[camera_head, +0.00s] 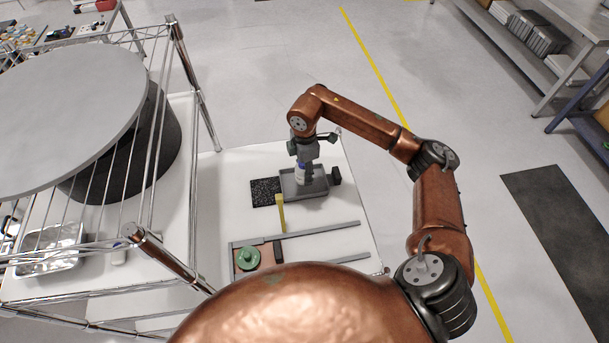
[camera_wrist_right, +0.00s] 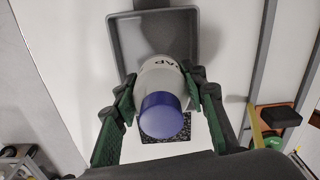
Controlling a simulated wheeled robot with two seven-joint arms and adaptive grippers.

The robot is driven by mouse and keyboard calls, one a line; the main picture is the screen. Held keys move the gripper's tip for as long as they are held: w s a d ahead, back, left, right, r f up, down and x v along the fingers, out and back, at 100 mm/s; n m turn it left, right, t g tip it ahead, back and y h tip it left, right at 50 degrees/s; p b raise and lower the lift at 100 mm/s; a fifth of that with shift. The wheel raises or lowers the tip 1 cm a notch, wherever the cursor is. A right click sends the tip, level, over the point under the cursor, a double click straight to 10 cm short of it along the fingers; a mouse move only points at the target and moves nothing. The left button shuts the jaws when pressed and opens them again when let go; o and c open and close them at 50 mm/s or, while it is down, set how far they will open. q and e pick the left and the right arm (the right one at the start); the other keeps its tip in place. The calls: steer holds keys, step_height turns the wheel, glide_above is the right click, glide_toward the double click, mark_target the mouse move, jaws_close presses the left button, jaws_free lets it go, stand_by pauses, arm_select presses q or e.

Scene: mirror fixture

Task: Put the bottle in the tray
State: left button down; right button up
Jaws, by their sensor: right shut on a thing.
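The bottle (camera_wrist_right: 165,72), white with dark lettering and a blue cap, is held between the green-padded fingers of my right gripper (camera_wrist_right: 158,105) in the right wrist view. In the head view, the right gripper (camera_head: 303,170) comes down over the grey tray (camera_head: 318,189), with the pale bottle (camera_head: 299,174) partly hidden by it. The tray (camera_wrist_right: 123,42) shows behind the bottle in the wrist view. The bottle overlaps the tray in both views; I cannot tell if it touches the tray floor. My left gripper is not in view.
A dark speckled mat (camera_head: 264,193) lies left of the tray on the white table (camera_head: 235,170). A yellow piece (camera_head: 281,213), metal rails (camera_head: 320,230) and a green round part (camera_head: 248,258) are in front. A wire rack (camera_head: 197,95) stands at the left.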

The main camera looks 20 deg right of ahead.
steer(key=f+p, duration=0.1)
steer(key=f, duration=0.2)
steer(key=shift+w+f, duration=0.1)
steer(key=shift+w, duration=0.1)
steer(key=shift+f, duration=0.2)
steer(key=shift+f, duration=0.1)
steer(key=o, duration=1.2)
steer(key=shift+d, duration=0.1)
steer(key=shift+o, duration=0.2)
steer(key=shift+r, duration=0.25)
steer(key=shift+w+r, duration=0.1)
steer(key=shift+r, duration=0.25)
step_height(320, 180, up, 11)
steer(key=shift+r+b, duration=0.1)
steer(key=shift+b, duration=1.1)
